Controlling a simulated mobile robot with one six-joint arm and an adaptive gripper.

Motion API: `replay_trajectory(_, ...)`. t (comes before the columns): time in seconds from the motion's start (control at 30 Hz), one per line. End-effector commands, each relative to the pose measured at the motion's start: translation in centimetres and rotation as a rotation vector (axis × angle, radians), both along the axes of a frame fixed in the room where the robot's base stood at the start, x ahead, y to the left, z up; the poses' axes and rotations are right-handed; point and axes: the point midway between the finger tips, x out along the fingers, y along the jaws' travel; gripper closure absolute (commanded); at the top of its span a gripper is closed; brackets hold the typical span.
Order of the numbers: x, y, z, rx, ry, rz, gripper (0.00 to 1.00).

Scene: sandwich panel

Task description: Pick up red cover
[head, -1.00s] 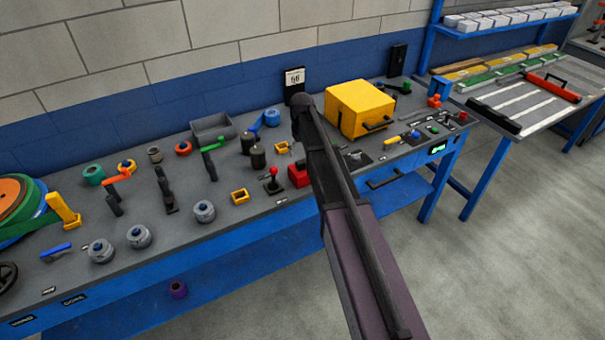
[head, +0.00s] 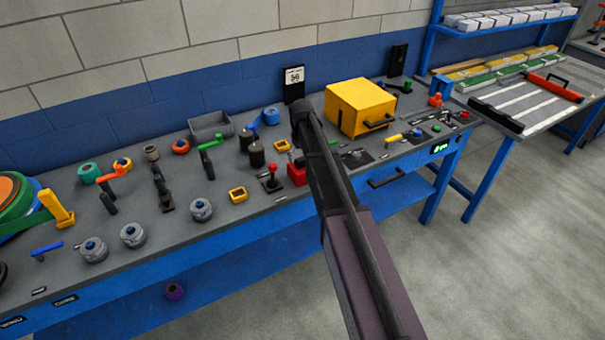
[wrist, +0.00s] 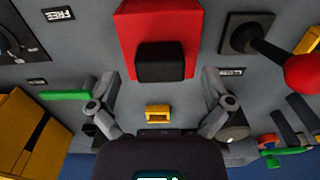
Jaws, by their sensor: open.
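The red cover (wrist: 130,62) is a red box with a black block (wrist: 160,63) on its near face. In the wrist view it stands at top centre, ahead of my gripper. My gripper (wrist: 158,86) is open, with one finger on each side below the cover and nothing between the fingertips. I cannot tell whether either finger touches it. In the head view the red cover (head: 297,174) sits on the bench, just left of my arm. My arm hides the gripper there.
A red-knobbed joystick (wrist: 262,48) stands right of the cover; it also shows in the head view (head: 272,173). A yellow box (head: 352,102) stands right of my arm. A small yellow frame (wrist: 158,112) lies behind the gripper gap. Several parts crowd the bench's left side.

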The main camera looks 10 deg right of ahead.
Motion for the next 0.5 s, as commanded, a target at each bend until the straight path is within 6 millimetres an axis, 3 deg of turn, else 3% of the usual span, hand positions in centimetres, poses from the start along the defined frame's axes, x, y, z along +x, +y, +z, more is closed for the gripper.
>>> replay_trajectory(0.13,0.0,0.01,-0.97,0.0,0.0,0.0,0.0)
replay_trajectory(0.5,0.0,0.02,-1.01,0.0,0.0,0.0,0.0)
